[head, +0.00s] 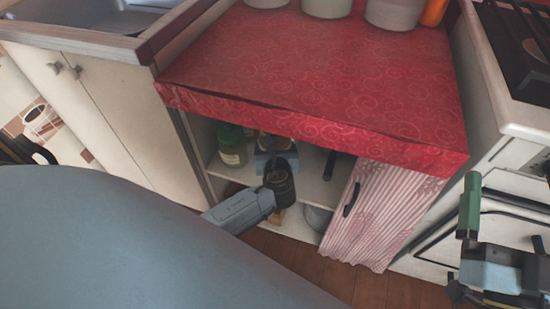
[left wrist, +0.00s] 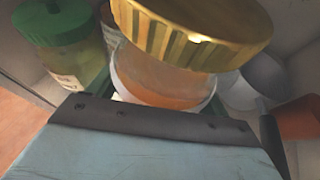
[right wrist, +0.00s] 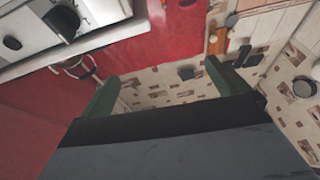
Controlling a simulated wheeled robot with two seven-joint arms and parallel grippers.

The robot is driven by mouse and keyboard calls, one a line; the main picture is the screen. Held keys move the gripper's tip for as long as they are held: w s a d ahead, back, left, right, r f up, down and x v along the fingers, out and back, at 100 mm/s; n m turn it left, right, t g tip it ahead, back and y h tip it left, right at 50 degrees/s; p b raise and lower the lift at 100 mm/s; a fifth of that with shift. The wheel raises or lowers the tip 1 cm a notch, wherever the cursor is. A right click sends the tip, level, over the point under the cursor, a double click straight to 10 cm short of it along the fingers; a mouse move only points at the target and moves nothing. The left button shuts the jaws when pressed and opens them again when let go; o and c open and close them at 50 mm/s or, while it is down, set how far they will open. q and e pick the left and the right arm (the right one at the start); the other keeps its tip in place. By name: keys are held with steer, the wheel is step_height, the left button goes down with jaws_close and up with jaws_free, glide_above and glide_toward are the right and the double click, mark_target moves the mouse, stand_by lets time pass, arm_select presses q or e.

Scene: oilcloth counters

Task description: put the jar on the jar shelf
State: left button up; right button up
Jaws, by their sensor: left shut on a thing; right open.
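My left gripper (head: 272,158) reaches into the open cabinet under the red counter. It is shut on a jar with a ribbed gold lid (left wrist: 190,32) and orange contents, upright or nearly so in the left wrist view. In the head view the held jar (head: 276,143) is mostly hidden by the gripper and the counter edge. The cabinet's shelf (head: 315,188) lies around and below it; I cannot tell whether the jar touches it. A green-lidded jar (head: 232,146) stands to the left, also in the left wrist view (left wrist: 58,40). My right gripper (head: 505,228) is open and empty.
A pink pleated curtain (head: 375,215) covers the cabinet's right part. The red cloth (head: 310,75) overhangs the opening above my left gripper. A grey bowl-like thing (left wrist: 262,75) is right of the held jar. A stove (head: 520,120) stands at the right.

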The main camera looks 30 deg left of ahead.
arm_select(q)
steer(key=shift+f, duration=0.4)
steer(key=shift+f+b, duration=0.35)
steer(key=shift+b, duration=0.15)
step_height(320, 180, down, 2)
steer(key=shift+f+b, duration=0.1)
steer(key=shift+b, duration=0.7)
steer(key=shift+f, duration=0.3)
arm_select(e)
steer(key=shift+s+d+r+t+y, duration=0.1)
steer(key=shift+s+r+t+y, duration=0.15)
steer(key=shift+s+r+t, duration=0.5)
steer(key=shift+s+d+r+t+y, duration=0.15)
steer(key=shift+s+r+t+y, duration=0.25)
steer(key=shift+r+t, duration=0.5)
steer(key=shift+s+d+r+t+y, duration=0.15)
steer(key=shift+s+r+t, duration=0.45)
steer(key=shift+t, duration=0.45)
arm_select(q)
steer(key=shift+f, duration=0.1)
steer(key=o, duration=1.6)
steer(key=shift+f, duration=0.1)
arm_select(e)
steer(key=shift+s, duration=0.1)
